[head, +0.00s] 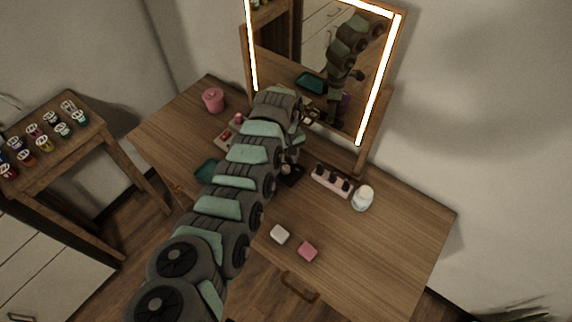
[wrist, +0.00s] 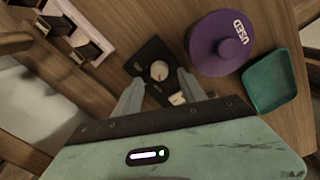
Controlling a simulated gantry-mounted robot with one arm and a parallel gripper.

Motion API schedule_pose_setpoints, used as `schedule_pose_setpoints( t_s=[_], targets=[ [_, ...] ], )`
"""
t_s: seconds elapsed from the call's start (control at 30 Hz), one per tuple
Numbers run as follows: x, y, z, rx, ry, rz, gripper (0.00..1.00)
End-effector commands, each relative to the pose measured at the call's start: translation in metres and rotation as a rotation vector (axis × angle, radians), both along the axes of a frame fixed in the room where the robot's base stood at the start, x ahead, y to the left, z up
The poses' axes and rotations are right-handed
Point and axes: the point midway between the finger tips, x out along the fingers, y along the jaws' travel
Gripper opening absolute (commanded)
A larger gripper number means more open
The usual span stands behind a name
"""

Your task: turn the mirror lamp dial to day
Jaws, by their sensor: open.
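The mirror (head: 398,60) has a lit frame and stands at the back of the wooden table. The mirror lamp dial (wrist: 159,70) is a small pale round knob on a dark plate (wrist: 148,54). The plate also shows beside my arm in the head view (head: 292,178), partly covered. No day mark is readable. My gripper (wrist: 160,77) is open and empty. Its two fingers point at the plate, with the dial between and just beyond their tips; contact cannot be told. A small cream piece (wrist: 177,98) lies on the plate between the fingers.
A purple lid marked USED (wrist: 222,50) and a teal tray (wrist: 270,82) are right of the fingers. A rack with dark-topped pieces (head: 332,180) and a white jar (head: 362,198) stand near the mirror. White (head: 279,235) and pink (head: 308,251) blocks lie in front.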

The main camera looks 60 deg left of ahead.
Motion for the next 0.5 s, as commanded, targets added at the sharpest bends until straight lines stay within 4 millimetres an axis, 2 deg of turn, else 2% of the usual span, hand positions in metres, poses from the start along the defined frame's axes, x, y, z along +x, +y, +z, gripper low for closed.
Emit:
schedule_pose_setpoints(
  t_s=[0.1,0.2,0.5],
  targets=[
    [0.0,-0.002,-0.017,-0.003,0.005,-0.002,0.48],
    [0.0,-0.001,-0.025,-0.002,0.002,0.0,0.48],
    [0.0,-0.001,-0.032,-0.002,0.0,0.0,0.48]
  ],
)
